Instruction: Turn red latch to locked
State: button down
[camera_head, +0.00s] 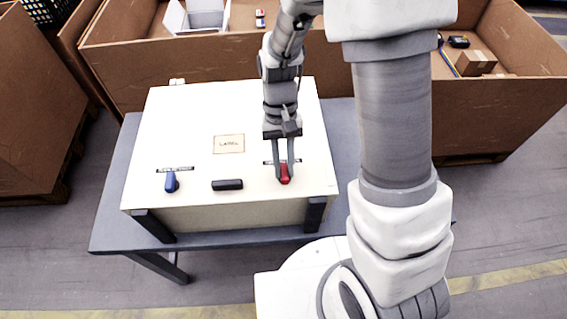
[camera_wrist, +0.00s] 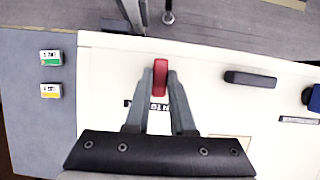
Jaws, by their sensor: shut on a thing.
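The red latch (camera_head: 285,175) sits near the front right of the cream case's top (camera_head: 190,120). It points toward the front edge of the case. My gripper (camera_head: 284,172) reaches down from above, with its two fingers closed on either side of the red latch. In the wrist view the red latch (camera_wrist: 160,78) shows between the fingertips (camera_wrist: 160,85). Dark lettering beside the latch is partly hidden behind the fingers and cannot be read in full.
A blue latch (camera_head: 171,181) and a black handle (camera_head: 227,184) are on the same case, left of the red latch. The case rests on a grey table (camera_head: 110,215). Cardboard bins (camera_head: 130,65) stand behind. Green and yellow labelled items (camera_wrist: 50,75) lie beside the case.

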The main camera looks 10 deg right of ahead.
jog(key=shift+m, duration=0.3)
jog(key=c, duration=0.8)
grip_release()
jog(key=shift+o, duration=0.2)
jog(key=shift+r, duration=0.1)
jog(key=v, duration=1.7)
jog(key=shift+d+p, duration=0.2)
jog(key=shift+p, duration=0.2)
jog(key=shift+w+r, duration=0.1)
jog(key=s+d+r+t, duration=0.4)
jog(key=s+t, duration=0.1)
jog(key=s, duration=0.1)
jog(key=s+d+r+t, duration=0.4)
jog(key=s+d+t, duration=0.1)
jog(key=s, duration=0.2)
jog(key=shift+s+r, duration=0.2)
jog(key=shift+s, duration=0.15)
